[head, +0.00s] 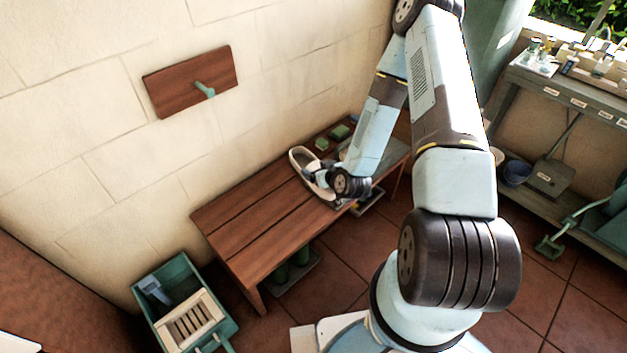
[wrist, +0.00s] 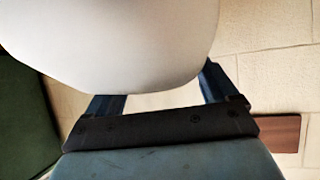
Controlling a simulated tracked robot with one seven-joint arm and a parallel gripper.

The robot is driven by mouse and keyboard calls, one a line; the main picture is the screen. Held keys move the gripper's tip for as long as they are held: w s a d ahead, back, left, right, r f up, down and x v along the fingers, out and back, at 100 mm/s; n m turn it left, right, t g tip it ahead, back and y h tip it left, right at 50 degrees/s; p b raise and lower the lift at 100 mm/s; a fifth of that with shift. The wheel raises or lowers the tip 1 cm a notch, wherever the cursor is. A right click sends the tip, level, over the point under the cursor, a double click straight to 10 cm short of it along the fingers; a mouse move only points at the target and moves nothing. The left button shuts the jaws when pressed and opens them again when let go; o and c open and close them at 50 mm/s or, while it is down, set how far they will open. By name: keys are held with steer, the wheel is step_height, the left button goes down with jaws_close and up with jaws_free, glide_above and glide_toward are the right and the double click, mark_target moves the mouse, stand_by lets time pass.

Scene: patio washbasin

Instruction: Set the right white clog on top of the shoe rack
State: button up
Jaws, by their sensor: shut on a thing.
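The white clog (head: 304,163) is in my gripper (head: 325,181), over the wooden slatted top of the shoe rack (head: 245,222) towards its far end. In the wrist view the clog's smooth white surface (wrist: 130,45) fills the upper middle, between the two blue fingers of my gripper (wrist: 160,85). The gripper is shut on the clog. The fingertips are hidden behind it. I cannot tell whether the clog touches the rack top or hangs just above it.
Small green blocks (head: 340,132) lie on the rack's far end. Green footwear (head: 281,272) stands beneath it. A green crate (head: 187,303) is on the floor at left. A wooden wall board with a green peg (head: 190,82) hangs above. The rack's near end is clear.

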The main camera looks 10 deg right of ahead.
mark_target(312, 187)
steer(key=shift+n+g+y, duration=0.3)
steer(key=shift+n+y, duration=0.1)
steer(key=shift+y, duration=0.2)
steer(key=s+f, duration=0.1)
steer(key=s+a+f, duration=0.1)
steer(key=f, duration=0.1)
steer(key=s+a+f, duration=0.1)
steer(key=s, duration=0.1)
steer(key=shift+a+f, duration=0.2)
steer(key=shift+f, duration=0.05)
steer(key=shift+w+a+f, duration=0.1)
steer(key=shift+a+f, duration=0.05)
steer(key=shift+f, duration=0.05)
steer(key=x, duration=0.5)
steer(key=d+f+x, duration=0.1)
steer(key=x, duration=1)
steer(key=shift+w+d+f, duration=0.15)
steer(key=shift+d+f, duration=0.1)
steer(key=shift+f, duration=1.8)
steer(key=o, duration=1.1)
